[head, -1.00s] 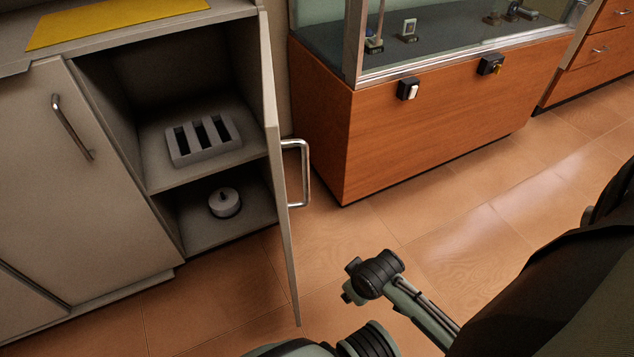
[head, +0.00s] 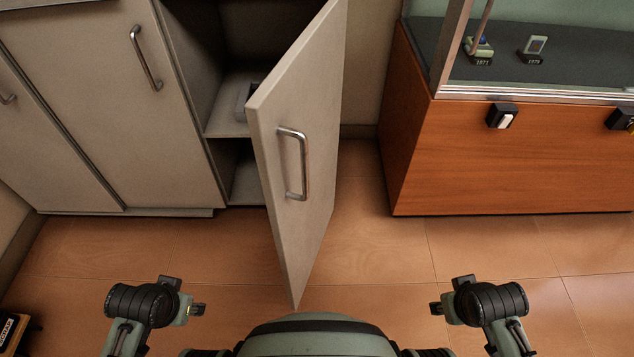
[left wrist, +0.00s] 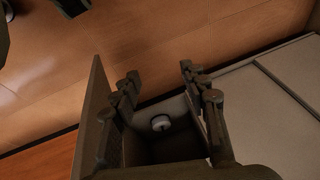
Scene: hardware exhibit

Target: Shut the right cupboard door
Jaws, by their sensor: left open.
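The right cupboard door (head: 292,160) is pale grey and stands wide open in the head view, its outer face and metal bar handle (head: 293,163) visible. Its free edge points toward me. My left gripper (head: 197,308) is low and left of the door, apart from it. In the left wrist view, my left gripper (left wrist: 158,78) is open and empty, with the door (left wrist: 92,115) at the left and the open compartment beyond the fingers. My right gripper (head: 437,306) is low and right of the door, apart from it; its finger opening is unclear.
The left cupboard door (head: 110,95) is shut. A grey slotted block (head: 243,100) is partly hidden on the shelf; a white round object (left wrist: 161,123) sits inside. A wooden display case (head: 520,160) stands right. The floor (head: 385,245) between is clear.

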